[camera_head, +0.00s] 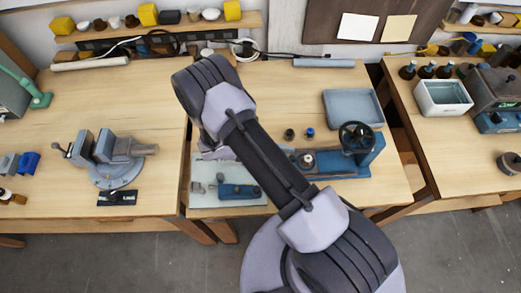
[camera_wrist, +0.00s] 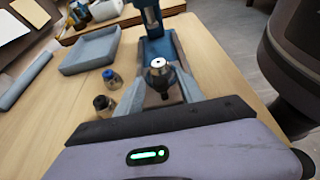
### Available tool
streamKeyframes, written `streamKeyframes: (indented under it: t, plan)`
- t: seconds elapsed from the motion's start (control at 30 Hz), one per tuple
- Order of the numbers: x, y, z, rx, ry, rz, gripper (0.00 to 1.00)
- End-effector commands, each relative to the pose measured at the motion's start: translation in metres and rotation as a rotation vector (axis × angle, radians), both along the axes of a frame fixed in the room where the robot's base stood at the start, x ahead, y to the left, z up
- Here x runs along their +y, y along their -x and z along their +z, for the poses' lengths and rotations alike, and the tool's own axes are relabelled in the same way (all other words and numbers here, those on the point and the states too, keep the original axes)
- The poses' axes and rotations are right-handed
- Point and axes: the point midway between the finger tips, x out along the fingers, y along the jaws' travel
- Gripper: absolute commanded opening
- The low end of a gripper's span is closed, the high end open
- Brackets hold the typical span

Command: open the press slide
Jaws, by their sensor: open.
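The press (camera_head: 362,160) is blue with a black handwheel and stands on the middle table, right of my arm. In the wrist view the press (camera_wrist: 158,45) is ahead of me, with its blue column at the top. A round metal piece with a bright top (camera_wrist: 158,64) sits in front of the column; it also shows in the head view (camera_head: 307,159). My gripper (camera_wrist: 160,80) is open, its grey fingers on either side of that piece as seen from the wrist; contact cannot be told. The slide's position is unclear.
A light mat (camera_head: 205,194) with small parts is at the front left. A vise (camera_head: 112,157) stands on the left table.

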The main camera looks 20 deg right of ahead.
Motion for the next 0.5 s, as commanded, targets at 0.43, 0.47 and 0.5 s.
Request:
streamKeyframes:
  t: [0.43,0.47,0.5]
  plan:
    - [0.111,-0.027,0.047,-0.004,-0.003,0.003,0.45]
    - [0.119,-0.029,0.05,-0.004,-0.002,0.003,0.45]
    - [0.127,-0.031,0.054,-0.004,-0.002,0.003,0.45]
